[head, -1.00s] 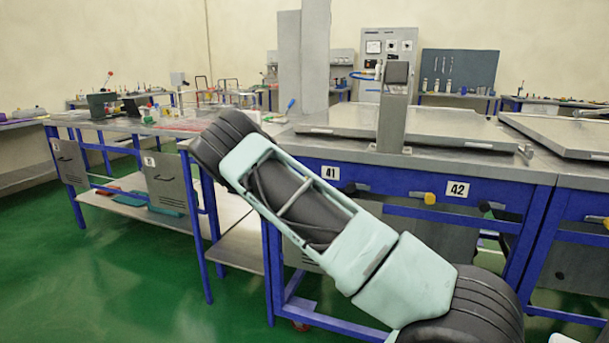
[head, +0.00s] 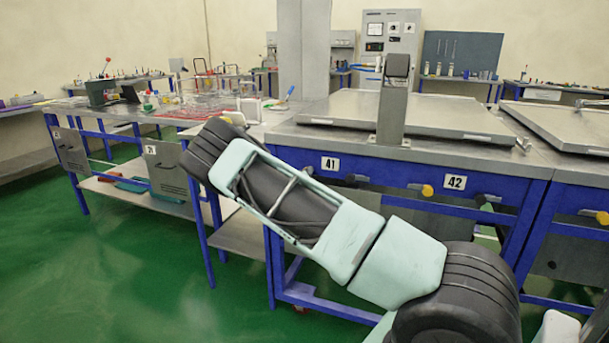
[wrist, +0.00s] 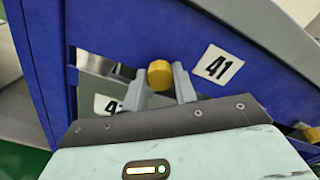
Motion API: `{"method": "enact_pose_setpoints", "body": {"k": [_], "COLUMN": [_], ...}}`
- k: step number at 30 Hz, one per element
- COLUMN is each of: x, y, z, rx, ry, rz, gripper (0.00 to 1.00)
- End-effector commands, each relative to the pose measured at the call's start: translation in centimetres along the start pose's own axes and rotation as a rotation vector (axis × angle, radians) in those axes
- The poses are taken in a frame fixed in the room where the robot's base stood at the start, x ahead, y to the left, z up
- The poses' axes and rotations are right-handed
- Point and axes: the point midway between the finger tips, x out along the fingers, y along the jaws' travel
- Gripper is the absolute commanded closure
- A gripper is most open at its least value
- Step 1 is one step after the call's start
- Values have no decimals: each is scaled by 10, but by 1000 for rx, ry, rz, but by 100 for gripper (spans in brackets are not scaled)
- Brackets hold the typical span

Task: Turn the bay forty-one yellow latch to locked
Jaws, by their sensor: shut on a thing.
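The bay 41 label (wrist: 218,64) is on the blue front rail in the wrist view and also shows in the head view (head: 331,164). The yellow-knobbed latch (wrist: 159,73) is just left of that label. My gripper (wrist: 160,84) has one grey finger on each side of the latch and is shut on it. The latch's grey lever is mostly hidden by the fingers, so I cannot tell its exact angle. In the head view my own arm hides the gripper and this latch.
Another yellow-tipped latch (head: 427,191) lies between the 41 and 42 labels (head: 454,183). A broad flat lid (head: 350,112) lies on the bench top, with a grey post (head: 392,115) at its front. Green floor (head: 110,270) is free at the left.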

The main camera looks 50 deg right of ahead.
Motion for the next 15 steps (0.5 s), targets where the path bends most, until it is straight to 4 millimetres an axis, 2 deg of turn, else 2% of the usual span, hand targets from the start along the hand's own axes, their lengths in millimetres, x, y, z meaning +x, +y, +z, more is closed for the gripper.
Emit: {"method": "enact_pose_setpoints", "body": {"k": [2, 3, 5, 15], "x": [-1, -1, -1, -4], "y": [2, 2, 1, 1], "z": [-3, -3, -2, 0], "rx": [-3, -3, -3, -1], "ry": [4, 4, 4, 1], "rz": [3, 3, 3, 2], "gripper": [95, 64, 51, 51]}}
